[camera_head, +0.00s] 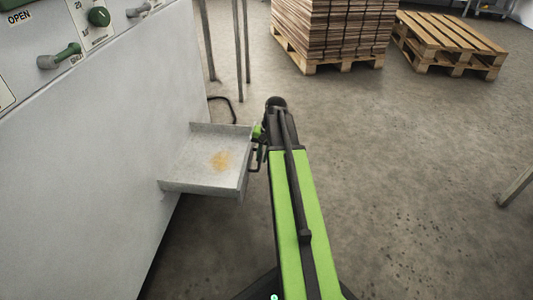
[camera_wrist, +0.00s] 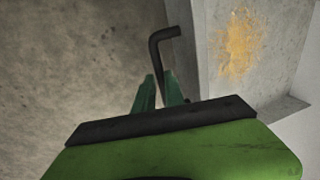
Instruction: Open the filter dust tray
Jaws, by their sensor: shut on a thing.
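The filter dust tray (camera_head: 205,158) is a shallow grey metal tray that sticks out from the side of the white machine. A patch of yellow-brown dust lies on its floor. In the wrist view the tray (camera_wrist: 285,107) shows at the right, with the dust beside its wall. A black bar handle (camera_wrist: 163,45) is on the tray's outer side. My gripper (camera_wrist: 160,92) has green fingers and is shut on this handle. In the head view my gripper (camera_head: 257,132) is at the tray's right side, partly hidden by my arm.
The white machine (camera_head: 90,150) fills the left side, with an OPEN label and green controls (camera_head: 60,57) at the top. Thin metal legs (camera_head: 240,50) stand behind the tray.

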